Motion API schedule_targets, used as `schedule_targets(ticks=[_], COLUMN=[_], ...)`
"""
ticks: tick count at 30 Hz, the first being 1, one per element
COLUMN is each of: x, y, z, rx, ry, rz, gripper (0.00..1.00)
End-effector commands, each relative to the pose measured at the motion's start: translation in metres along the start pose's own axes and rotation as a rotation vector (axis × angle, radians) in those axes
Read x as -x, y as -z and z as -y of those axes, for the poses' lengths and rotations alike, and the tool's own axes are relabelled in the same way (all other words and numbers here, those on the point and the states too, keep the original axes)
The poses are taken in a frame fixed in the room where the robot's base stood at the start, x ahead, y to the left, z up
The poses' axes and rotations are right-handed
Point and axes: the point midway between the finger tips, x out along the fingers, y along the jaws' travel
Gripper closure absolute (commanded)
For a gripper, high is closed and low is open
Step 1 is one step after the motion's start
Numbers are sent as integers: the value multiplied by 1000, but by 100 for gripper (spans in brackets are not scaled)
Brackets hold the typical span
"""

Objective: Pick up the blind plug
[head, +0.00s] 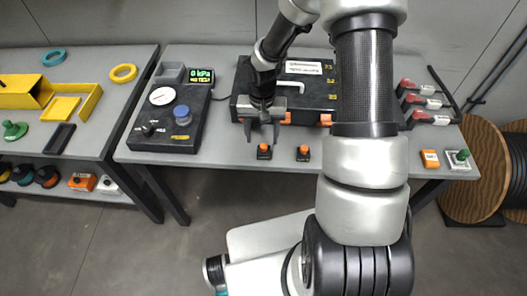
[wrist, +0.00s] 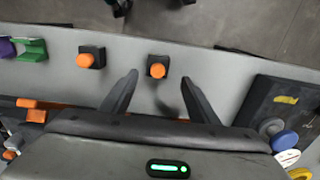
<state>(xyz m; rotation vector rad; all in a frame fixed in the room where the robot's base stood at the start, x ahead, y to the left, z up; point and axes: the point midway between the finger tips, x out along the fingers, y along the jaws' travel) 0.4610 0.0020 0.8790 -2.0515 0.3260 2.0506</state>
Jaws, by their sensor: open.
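Two small black blocks with orange knobs stand near the front edge of the table, and both look like plugs; I cannot tell which one is named the blind plug. The left orange-knobbed plug (head: 264,151) is the one closest to my gripper (head: 263,137). The right plug (head: 303,153) stands a short way beside it. In the wrist view, the closest plug (wrist: 157,70) sits between and just beyond the spread fingertips of my gripper (wrist: 160,80). The other plug (wrist: 86,59) is outside the fingers, to the left. My gripper is open and empty, pointing down.
A black case (head: 243,80) with orange ports stands behind my gripper. A black gauge panel (head: 168,139) with a blue knob is to the left. Red-handled clamps (head: 423,103) are at the right.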

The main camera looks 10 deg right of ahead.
Motion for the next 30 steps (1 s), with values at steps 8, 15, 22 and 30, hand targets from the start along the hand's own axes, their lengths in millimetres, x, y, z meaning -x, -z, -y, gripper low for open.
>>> schedule_targets(ticks=[8,15,22,30], x=[-38,-52,-51,-51], y=[-7,-6,-6,-6], z=[-4,-5,-5,-5], rx=[2,2,1,1], ry=[0,0,0,0], rz=[4,0,0,0], gripper=[45,45,59,90])
